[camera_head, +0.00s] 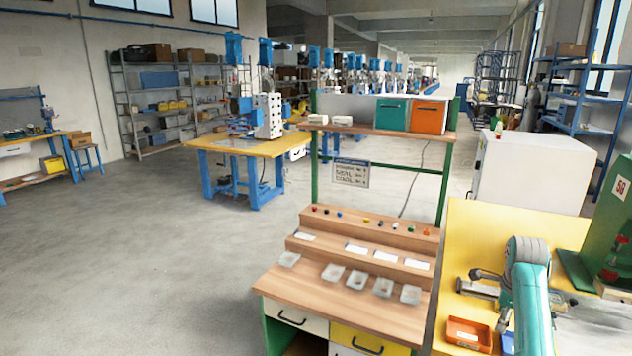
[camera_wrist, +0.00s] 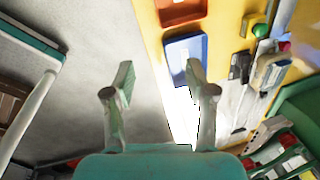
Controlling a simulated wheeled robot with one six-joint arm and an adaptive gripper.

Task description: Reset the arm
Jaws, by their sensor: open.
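My arm (camera_head: 528,285) is teal and reaches over the yellow bench at the right of the head view. My gripper (camera_head: 466,282) shows at its left side, just above the yellow top. In the wrist view my gripper (camera_wrist: 160,76) has its two fingers spread wide apart, with nothing between them. Behind them lie the grey floor and the edge of the yellow bench.
The yellow bench (camera_head: 487,222) carries an orange tray (camera_head: 469,334); a blue tray (camera_wrist: 187,56) shows in the wrist view. A green machine (camera_head: 606,245) stands at the right. A wooden workstation (camera_head: 330,295) with small clear trays stands left. Open floor (camera_head: 130,260) lies further left.

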